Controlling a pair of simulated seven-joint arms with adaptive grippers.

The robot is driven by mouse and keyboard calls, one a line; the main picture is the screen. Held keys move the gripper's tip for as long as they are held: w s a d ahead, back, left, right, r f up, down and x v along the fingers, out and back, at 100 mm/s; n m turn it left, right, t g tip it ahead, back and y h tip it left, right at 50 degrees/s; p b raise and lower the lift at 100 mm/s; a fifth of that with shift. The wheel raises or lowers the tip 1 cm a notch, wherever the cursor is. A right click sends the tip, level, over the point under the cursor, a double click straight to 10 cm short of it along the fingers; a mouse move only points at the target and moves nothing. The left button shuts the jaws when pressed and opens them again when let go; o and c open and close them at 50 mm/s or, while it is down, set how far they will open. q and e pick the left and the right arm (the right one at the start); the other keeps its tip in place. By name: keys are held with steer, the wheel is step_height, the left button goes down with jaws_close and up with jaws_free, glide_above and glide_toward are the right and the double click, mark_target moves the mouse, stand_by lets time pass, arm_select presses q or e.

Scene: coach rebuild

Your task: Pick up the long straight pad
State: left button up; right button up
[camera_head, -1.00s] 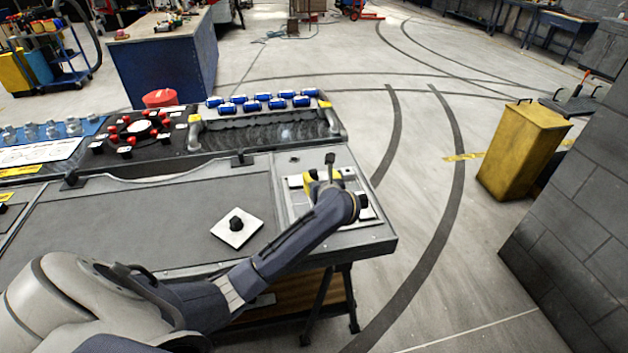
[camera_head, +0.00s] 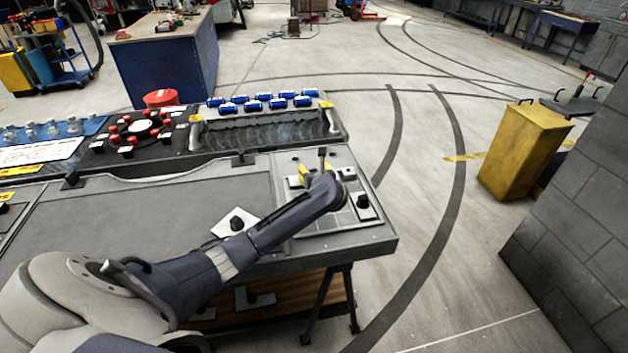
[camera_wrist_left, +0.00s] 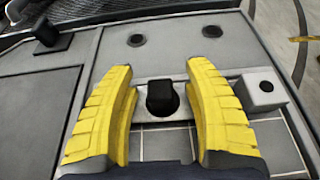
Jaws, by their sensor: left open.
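My left gripper (camera_head: 306,172) is over the recessed tray at the right end of the grey bench. In the left wrist view its two yellow fingers (camera_wrist_left: 162,88) are open, with a black knob (camera_wrist_left: 161,97) between them. The knob stands on a light metal pad (camera_wrist_left: 145,113), which appears to be the long straight pad. The fingers partly hide its ends, so its full length cannot be told. The fingers look apart from the knob. In the head view, my forearm and wrist cover much of this spot. My right gripper is not in view.
A white square pad with a black knob (camera_head: 236,223) lies on the bench, partly behind my arm. Another knobbed pad (camera_head: 363,207) sits at the tray's right. A small square block (camera_wrist_left: 260,89) is right of the fingers. A black clamp (camera_wrist_left: 47,36) stands at the upper left.

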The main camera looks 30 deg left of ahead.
arm_select(q)
steer(key=shift+w+a, duration=0.1)
steer(key=shift+w, duration=0.05)
jaws_close()
stand_by(0.4)
